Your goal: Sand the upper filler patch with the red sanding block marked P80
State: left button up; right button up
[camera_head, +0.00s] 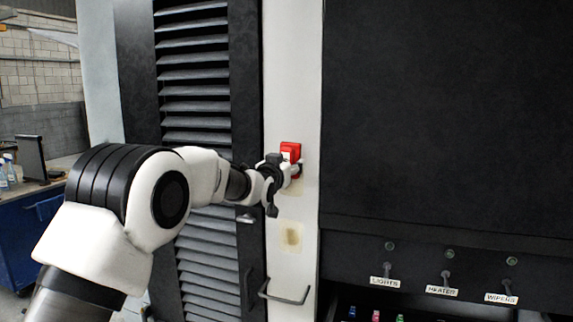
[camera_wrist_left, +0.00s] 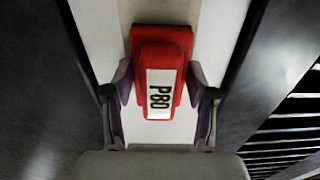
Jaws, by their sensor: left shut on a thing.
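The red sanding block (camera_wrist_left: 143,45) carries a white label reading P80 in the left wrist view. It also shows at the white pillar in the head view (camera_head: 291,149). My left gripper (camera_wrist_left: 162,98) is shut on the block, with a finger on each side of it. The block's face is against or very close to the pillar; I cannot tell whether it touches. A lower yellowish patch (camera_head: 291,236) shows below the gripper. My right gripper is not in view.
The white pillar (camera_head: 304,75) stands between a louvred dark panel (camera_head: 195,100) and a large black panel (camera_head: 440,110). A handle (camera_head: 286,297) juts out below the lower patch. Labelled switches (camera_head: 443,278) are at the lower right. A blue cabinet (camera_head: 30,235) stands at the left.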

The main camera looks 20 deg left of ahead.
pick_arm(q)
jog(key=shift+f+b, duration=0.65)
jog(key=shift+f, duration=0.85)
notch_tip(320, 180, down, 7)
jog(key=b, duration=0.5)
jog(key=shift+f+b, duration=0.15)
jog(key=shift+b, duration=0.25)
jog(key=b, duration=0.4)
send_near(291, 196)
jog(key=shift+w+a, duration=0.1)
jog(key=shift+w, duration=0.3)
